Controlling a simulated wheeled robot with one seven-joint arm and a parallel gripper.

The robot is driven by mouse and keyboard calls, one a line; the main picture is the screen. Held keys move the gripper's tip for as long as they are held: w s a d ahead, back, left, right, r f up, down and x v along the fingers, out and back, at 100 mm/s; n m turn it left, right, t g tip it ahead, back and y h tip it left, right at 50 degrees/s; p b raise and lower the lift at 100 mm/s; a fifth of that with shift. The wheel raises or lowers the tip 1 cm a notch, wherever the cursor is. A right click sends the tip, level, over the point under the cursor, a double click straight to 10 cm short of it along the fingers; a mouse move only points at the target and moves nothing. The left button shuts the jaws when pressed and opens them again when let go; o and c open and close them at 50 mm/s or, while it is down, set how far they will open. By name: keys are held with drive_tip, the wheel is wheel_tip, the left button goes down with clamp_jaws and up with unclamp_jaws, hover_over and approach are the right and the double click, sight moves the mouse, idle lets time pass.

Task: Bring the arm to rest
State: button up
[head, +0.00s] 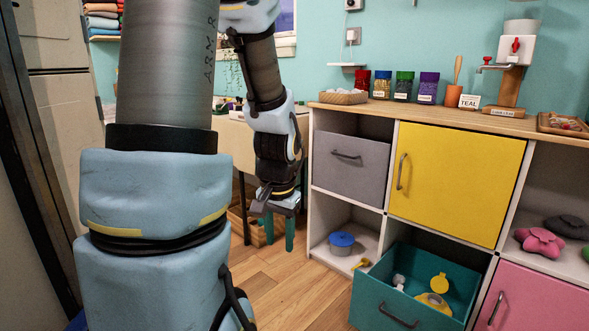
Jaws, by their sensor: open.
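My arm fills the left of the head view, with light blue joint covers and grey tubes. It rises, bends over at the top and hangs down towards my gripper (277,203). My gripper points downward in front of the desk, left of the shelf unit. It is open, and nothing shows between its fingers. The fingers are small in this view and partly dark against the background.
The shelf unit (397,165) has a grey drawer (350,170), a shut yellow door (455,180) and a pulled-out teal drawer (400,312) holding small items. A blue tub (342,243) sits in an open cubby. Wooden floor (290,290) lies clear before it.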

drive_tip(key=s+a+r+n, duration=0.2)
drive_tip(key=s+a+n, duration=0.1)
drive_tip(key=s, duration=0.1)
wheel_tip(320, 180, up, 32)
drive_tip(key=n+p, duration=0.1)
drive_tip(key=p, duration=3.1)
drive_tip(key=shift+s+a+r, duration=0.15)
drive_tip(key=shift+a, duration=0.1)
drive_tip(key=shift+o, duration=0.2)
